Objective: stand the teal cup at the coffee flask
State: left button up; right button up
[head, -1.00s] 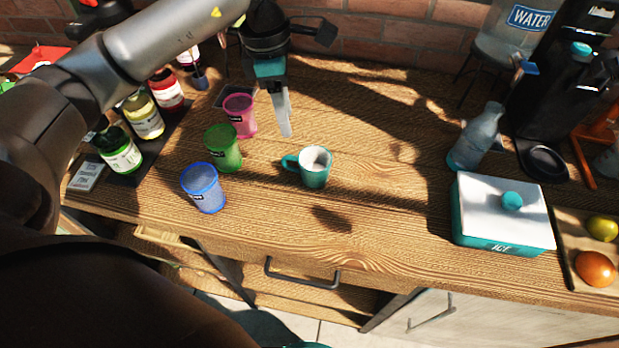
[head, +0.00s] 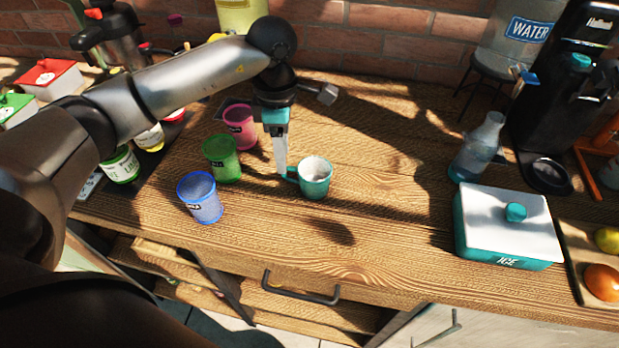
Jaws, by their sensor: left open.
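The teal cup (head: 315,178) stands upright on the wooden table in the head view, with its handle on the left. My left gripper (head: 281,168) points down at the handle side of the cup. It is open, and its fingers overlap in this view. I cannot tell whether they touch or straddle the handle. A dark metal flask with a black top (head: 112,38), probably the coffee flask, stands at the back left, partly hidden by my left arm. My right gripper is not in view.
Pink (head: 240,125), green (head: 221,158) and blue (head: 201,197) cups stand left of the gripper. Bottles stand behind my left arm. A teal ice box (head: 508,227), a glass bottle (head: 479,147) and a black machine (head: 565,85) stand right. The table's middle right is clear.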

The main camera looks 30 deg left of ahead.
aim_at(311, 190)
pick_arm(q)
jog(key=f, duration=0.2)
jog(key=s+f, duration=0.1)
jog(key=f, duration=0.1)
jog(key=shift+d+f, duration=0.15)
jog(key=shift+d, duration=0.05)
jog(key=shift+w+f, duration=0.1)
jog(key=shift+f, duration=0.4)
grip_shut()
dwell(0.8)
